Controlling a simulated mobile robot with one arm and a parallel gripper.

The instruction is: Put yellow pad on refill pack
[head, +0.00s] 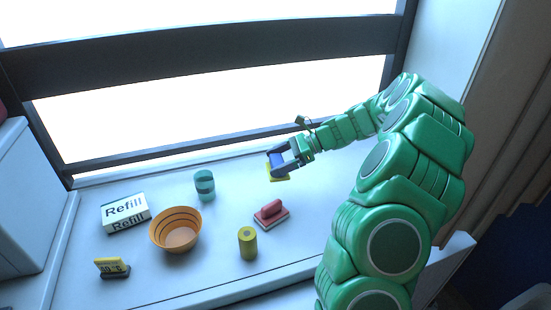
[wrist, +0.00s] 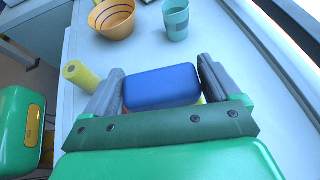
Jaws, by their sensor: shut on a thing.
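My gripper (head: 284,157) is shut on the yellow pad (head: 279,177), near the window side of the white counter. The pad's yellow part shows under the jaws, with a blue block on top. In the wrist view the blue top of the pad (wrist: 161,87) fills the space between the two grey fingers of my gripper (wrist: 160,72), and only a sliver of yellow-orange shows beneath it. I cannot tell whether the pad is clear of the counter. The refill pack (head: 125,213), a white and green box marked "Refill", lies at the left of the counter, apart from my gripper.
Between pad and pack stand a teal cup (head: 205,186) and an orange bowl (head: 175,230). The window frame (head: 210,153) borders the back.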

